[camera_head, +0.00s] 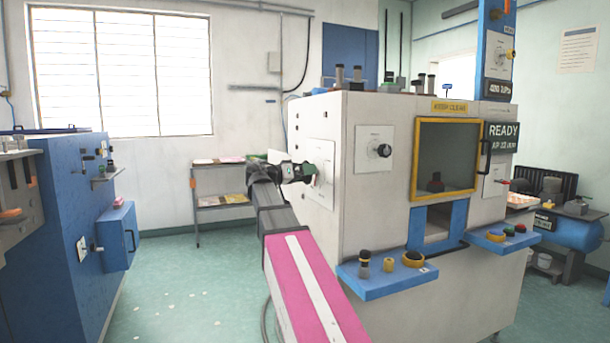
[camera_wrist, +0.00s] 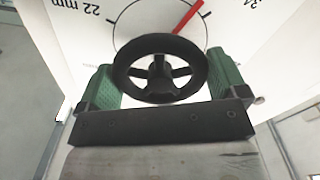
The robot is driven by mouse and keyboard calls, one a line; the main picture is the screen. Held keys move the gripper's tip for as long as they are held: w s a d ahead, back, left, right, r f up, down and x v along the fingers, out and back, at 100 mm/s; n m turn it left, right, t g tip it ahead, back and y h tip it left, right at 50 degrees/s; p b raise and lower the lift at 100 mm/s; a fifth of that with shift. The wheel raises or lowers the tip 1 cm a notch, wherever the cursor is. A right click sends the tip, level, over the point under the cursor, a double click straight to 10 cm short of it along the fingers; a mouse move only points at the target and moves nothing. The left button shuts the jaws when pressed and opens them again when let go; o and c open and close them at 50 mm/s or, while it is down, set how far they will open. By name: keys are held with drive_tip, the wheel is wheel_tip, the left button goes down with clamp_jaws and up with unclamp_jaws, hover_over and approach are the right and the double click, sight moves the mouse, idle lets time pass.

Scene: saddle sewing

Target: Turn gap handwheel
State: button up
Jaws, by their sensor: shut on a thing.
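The black spoked handwheel (camera_wrist: 160,66) is in the middle of the wrist view, in front of a white dial plate (camera_wrist: 240,32). The dial has a thin black arc, the marks "22 mm" and "24", and a red pointer (camera_wrist: 187,16) lying between them, seen upside down. My gripper (camera_wrist: 162,82) has a green-padded finger on each side of the wheel and is shut on its rim. In the head view my gripper (camera_head: 302,172) reaches the left side panel (camera_head: 320,152) of the white machine, and hides most of the wheel there.
The white machine (camera_head: 365,220) has a second black knob (camera_head: 383,151) on its front and a yellow-framed window (camera_head: 447,158). A blue shelf (camera_head: 388,278) with buttons juts out low in front. A blue cabinet (camera_head: 75,215) stands left. Green floor (camera_head: 190,270) between them is open.

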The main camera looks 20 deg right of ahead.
drive_tip(key=n, duration=0.4)
drive_tip(key=shift+n, duration=0.3)
drive_tip(key=n, duration=0.4)
drive_tip(key=shift+n, duration=0.3)
drive_tip(key=n, duration=0.4)
drive_tip(key=shift+n, duration=2.5)
drive_tip(key=o, duration=0.6)
